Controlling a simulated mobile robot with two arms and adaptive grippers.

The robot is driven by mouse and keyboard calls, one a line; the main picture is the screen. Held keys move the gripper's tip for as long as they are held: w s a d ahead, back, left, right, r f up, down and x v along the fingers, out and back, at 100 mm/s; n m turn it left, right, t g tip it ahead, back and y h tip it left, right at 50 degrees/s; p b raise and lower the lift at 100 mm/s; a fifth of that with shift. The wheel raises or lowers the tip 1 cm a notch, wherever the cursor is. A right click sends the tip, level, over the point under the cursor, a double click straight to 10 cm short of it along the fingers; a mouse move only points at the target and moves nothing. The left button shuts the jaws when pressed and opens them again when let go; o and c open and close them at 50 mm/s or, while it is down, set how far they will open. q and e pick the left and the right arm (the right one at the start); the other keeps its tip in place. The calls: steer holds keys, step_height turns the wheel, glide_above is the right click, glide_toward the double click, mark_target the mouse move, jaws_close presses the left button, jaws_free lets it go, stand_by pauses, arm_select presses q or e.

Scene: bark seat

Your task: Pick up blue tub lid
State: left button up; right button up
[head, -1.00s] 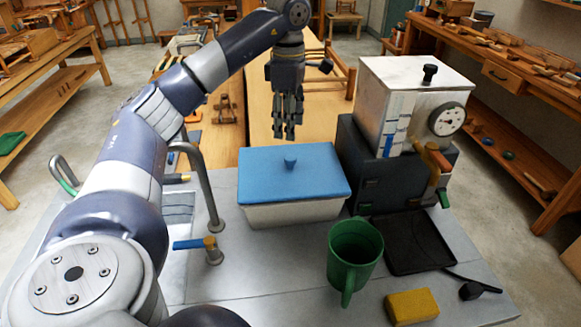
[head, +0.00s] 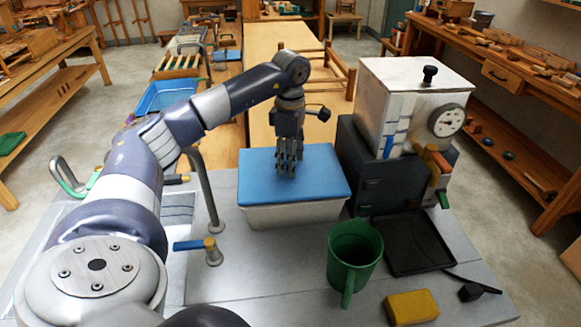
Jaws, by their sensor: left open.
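The blue tub lid (head: 325,175) lies flat on a white tub (head: 290,215) on the grey counter, in the middle of the head view. Its small blue knob is hidden behind my left gripper. My left gripper (head: 288,172) points down over the middle of the lid, with its fingers at or just above the knob. It is open; whether the fingers touch the knob or lid cannot be told. My right gripper is not in view.
A metal machine with a dial (head: 410,110) stands close to the right of the tub. A green mug (head: 354,255), yellow sponge (head: 411,306) and black tray (head: 418,243) are in front. A tap (head: 206,200) rises at the left by the sink.

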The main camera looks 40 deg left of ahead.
arm_select(q)
steer(key=shift+f, duration=0.15)
jaws_close()
